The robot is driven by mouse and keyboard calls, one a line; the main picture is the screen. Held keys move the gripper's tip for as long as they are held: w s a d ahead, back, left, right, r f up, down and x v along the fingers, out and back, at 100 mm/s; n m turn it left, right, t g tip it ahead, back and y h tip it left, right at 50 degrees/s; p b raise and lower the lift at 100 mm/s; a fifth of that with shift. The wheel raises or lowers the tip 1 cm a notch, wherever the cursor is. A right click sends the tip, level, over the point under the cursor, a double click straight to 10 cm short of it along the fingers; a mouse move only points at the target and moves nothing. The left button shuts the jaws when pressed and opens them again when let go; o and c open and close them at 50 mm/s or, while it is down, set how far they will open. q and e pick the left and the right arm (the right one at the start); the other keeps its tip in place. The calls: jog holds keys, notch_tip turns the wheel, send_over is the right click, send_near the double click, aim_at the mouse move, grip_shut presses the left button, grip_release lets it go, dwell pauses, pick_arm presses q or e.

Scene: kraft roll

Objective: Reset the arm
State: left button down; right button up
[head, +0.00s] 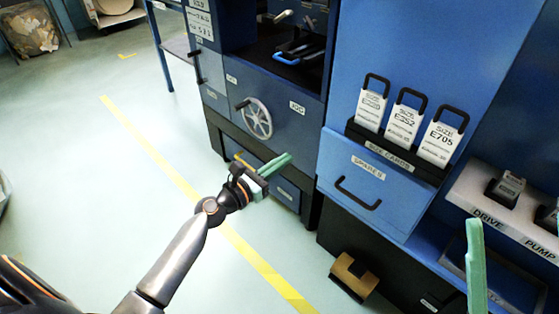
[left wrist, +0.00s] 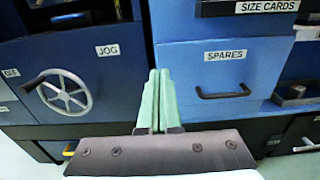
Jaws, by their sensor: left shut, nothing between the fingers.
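My left arm comes in from the lower left in the head view. Its gripper (head: 284,160) has green fingers and is in front of the blue machine's lower cabinet, beside the handwheel. In the left wrist view the two green fingers (left wrist: 158,100) lie together, shut and empty, pointing at the gap between the JOG panel and the SPARES drawer. A green finger of my right gripper (head: 476,270) stands up at the lower right of the head view; the rest of it is out of frame.
The JOG handwheel (head: 256,119) and SPARES drawer (head: 362,185) face the left gripper. A brown and black object (head: 353,275) is low by the cabinet. The floor at left is open, with a yellow line (head: 165,165).

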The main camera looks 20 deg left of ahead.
pick_arm(q)
jog(key=shift+s+a, duration=0.15)
jog(key=shift+s, duration=0.2)
